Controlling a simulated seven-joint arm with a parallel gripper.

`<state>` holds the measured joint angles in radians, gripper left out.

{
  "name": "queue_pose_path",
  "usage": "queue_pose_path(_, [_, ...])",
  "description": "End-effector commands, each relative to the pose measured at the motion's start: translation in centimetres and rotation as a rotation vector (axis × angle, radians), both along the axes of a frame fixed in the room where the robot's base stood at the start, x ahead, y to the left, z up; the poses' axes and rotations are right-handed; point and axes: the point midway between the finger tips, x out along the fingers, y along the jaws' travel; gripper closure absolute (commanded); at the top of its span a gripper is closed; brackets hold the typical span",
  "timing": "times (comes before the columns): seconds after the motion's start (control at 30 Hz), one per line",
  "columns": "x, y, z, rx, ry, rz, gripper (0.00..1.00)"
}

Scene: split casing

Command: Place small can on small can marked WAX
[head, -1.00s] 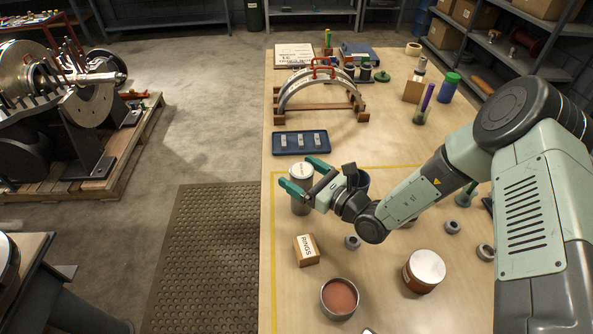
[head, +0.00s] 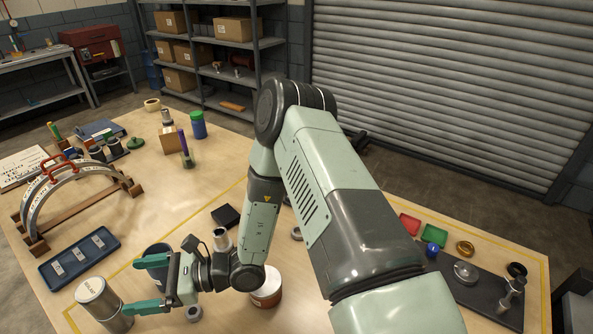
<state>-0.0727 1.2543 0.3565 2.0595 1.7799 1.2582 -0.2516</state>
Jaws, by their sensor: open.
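A grey metal can with a pale, lettered lid (head: 103,304) stands upright at the lower left of the head view. The lettering is too small to read surely. My gripper (head: 143,285) is open, with its two teal fingers pointing left at this can. The lower fingertip overlaps the can's side in the picture; contact cannot be told. A wider can with a white top and reddish-brown side (head: 267,291) stands partly hidden behind my arm. No can with a readable WAX mark shows.
A dark blue cup (head: 153,259) stands just behind my gripper. A blue tray with labelled pieces (head: 80,258) and an arched casing on a wooden stand (head: 75,185) lie left. Small red (head: 410,224) and green (head: 434,233) trays lie right. A grey ring (head: 194,313) sits below my gripper.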

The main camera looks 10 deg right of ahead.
Motion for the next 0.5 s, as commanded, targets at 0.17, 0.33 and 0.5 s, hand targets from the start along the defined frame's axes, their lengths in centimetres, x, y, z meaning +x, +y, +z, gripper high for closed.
queue_pose_path(0.17, [-0.2,-1.9,6.2,-0.049,-0.224,0.179,0.08])
queue_pose_path(0.33, [-1.9,-5.5,12.0,-0.163,-0.485,0.391,0.08])
queue_pose_path(0.5, [-3.6,-10.0,16.5,-0.331,-0.736,0.568,0.08])
